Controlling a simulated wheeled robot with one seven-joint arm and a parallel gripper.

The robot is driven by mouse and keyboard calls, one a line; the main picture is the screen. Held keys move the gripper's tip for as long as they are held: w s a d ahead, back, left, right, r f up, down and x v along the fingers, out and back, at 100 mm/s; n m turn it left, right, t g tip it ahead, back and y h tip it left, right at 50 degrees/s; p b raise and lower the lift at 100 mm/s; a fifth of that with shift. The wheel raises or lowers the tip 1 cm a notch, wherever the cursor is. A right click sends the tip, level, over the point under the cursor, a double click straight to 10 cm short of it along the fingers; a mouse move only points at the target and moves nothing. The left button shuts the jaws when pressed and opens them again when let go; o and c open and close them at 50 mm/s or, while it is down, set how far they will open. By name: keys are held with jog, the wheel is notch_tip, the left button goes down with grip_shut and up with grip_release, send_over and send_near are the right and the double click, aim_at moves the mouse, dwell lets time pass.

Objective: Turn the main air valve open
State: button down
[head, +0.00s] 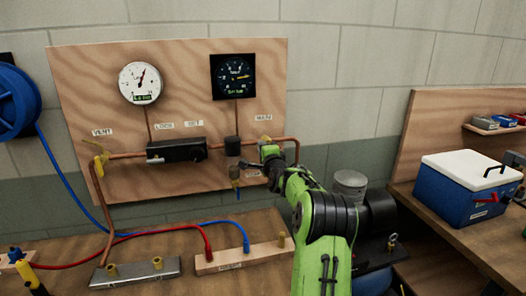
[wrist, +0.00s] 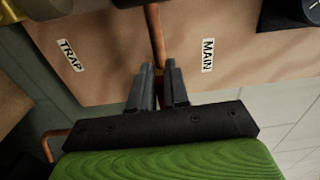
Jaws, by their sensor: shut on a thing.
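The main air valve sits on the copper pipe below the MAIN label (head: 264,117) on the wooden wall panel. In the head view my gripper (head: 268,158) and arm hide most of it. In the wrist view my gripper (wrist: 160,88) has its two dark fingers close together at the copper pipe (wrist: 154,35). A thin red piece, seemingly the valve's handle (wrist: 160,88), shows between the fingers. The gripper is shut on it. The handle's exact angle is hidden. The MAIN label also shows in the wrist view (wrist: 207,55), right of the fingers.
A round white gauge (head: 140,83) and a square dark gauge (head: 233,77) are on the panel. A black regulator block (head: 176,150) and a yellow vent valve (head: 101,160) lie left along the pipe. A blue cooler (head: 465,188) stands on the right bench.

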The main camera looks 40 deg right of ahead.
jog(key=shift+f, duration=0.15)
jog(key=c, duration=1.2)
grip_release()
jog(key=b+v, duration=0.2)
jog(key=v, duration=1.3)
jog(key=shift+s+a, duration=0.2)
jog(key=shift+s, duration=0.15)
